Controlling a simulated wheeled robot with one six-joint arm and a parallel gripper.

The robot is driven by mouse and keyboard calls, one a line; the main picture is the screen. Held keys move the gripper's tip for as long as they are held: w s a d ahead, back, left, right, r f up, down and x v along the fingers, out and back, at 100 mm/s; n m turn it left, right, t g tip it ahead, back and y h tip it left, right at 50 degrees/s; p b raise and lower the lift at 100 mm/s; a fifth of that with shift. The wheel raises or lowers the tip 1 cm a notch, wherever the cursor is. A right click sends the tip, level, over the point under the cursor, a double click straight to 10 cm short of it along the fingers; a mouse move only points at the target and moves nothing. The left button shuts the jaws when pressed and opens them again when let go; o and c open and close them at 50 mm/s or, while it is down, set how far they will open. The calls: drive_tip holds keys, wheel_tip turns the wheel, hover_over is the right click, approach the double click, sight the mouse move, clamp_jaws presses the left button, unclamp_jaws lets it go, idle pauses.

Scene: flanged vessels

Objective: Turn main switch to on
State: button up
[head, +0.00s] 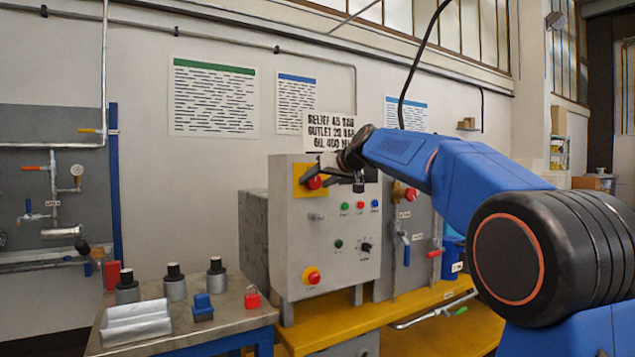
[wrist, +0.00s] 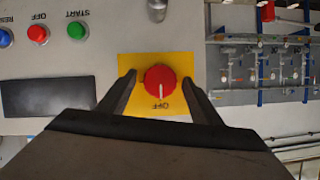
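The main switch is a red knob (wrist: 160,86) on a yellow plate (wrist: 186,64), with a white pointer mark at the OFF label in the wrist view. In the head view the red knob (head: 313,182) sits on its yellow plate (head: 302,190) at the upper left of the grey control panel (head: 290,235), partly covered by my gripper. My gripper (head: 320,170) is at the switch. In the wrist view my gripper (wrist: 161,90) has its two fingers apart, one on each side of the knob, with small gaps visible. Whether the fingertips reach past the knob's face is unclear.
The panel also carries a START button (wrist: 76,30), an OFF button (wrist: 38,33), a small black selector (head: 366,247) and a lower red button on yellow (head: 313,276). A lever valve (head: 405,245) is right of it. A bench (head: 235,318) with loose parts stands left.

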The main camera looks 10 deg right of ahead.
drive_tip(key=c, duration=1)
drive_tip(key=shift+y, duration=0.3)
drive_tip(key=m+y, duration=0.1)
drive_tip(key=m, duration=0.2)
drive_tip(key=shift+d, duration=0.2)
drive_tip(key=m+y, duration=0.2)
drive_tip(key=m, duration=0.1)
drive_tip(key=shift+w+f+y, duration=0.1)
drive_tip(key=shift+f+y, duration=0.05)
drive_tip(key=shift+y, duration=0.15)
drive_tip(key=m+y, duration=0.1)
drive_tip(key=m, duration=0.3)
drive_tip(key=shift+d+f+y, duration=0.1)
drive_tip(key=shift+f+y, duration=0.1)
drive_tip(key=shift+y, duration=0.2)
drive_tip(key=m+t+y, duration=0.1)
drive_tip(key=m, duration=0.2)
drive_tip(key=shift+f+m+t, duration=0.1)
drive_tip(key=shift+m+t, duration=0.2)
drive_tip(key=shift+m, duration=0.1)
drive_tip(key=o, duration=1.1)
